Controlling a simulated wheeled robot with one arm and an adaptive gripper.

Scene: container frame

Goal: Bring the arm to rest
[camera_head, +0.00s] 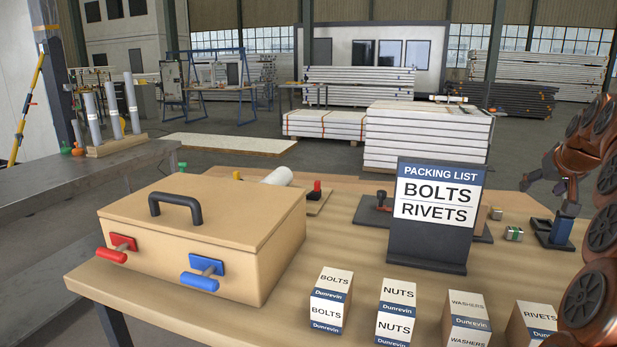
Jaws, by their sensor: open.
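My arm, copper-brown with dark round joint covers, stands along the right edge of the view. My gripper (545,194) is open and hangs above the right rear of the wooden table (330,245). No object shows between its fingers. One finger overlaps a blue upright piece on a dark base (555,232) in the picture; whether they touch I cannot tell. Part of the arm is cut off by the right edge.
A closed wooden box (200,232) with red and blue latches stands left. A packing list sign (436,215) stands mid-table. Boxes of bolts (331,299), nuts (396,311), washers (466,318) and rivets (531,323) line the front, the last close to my arm.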

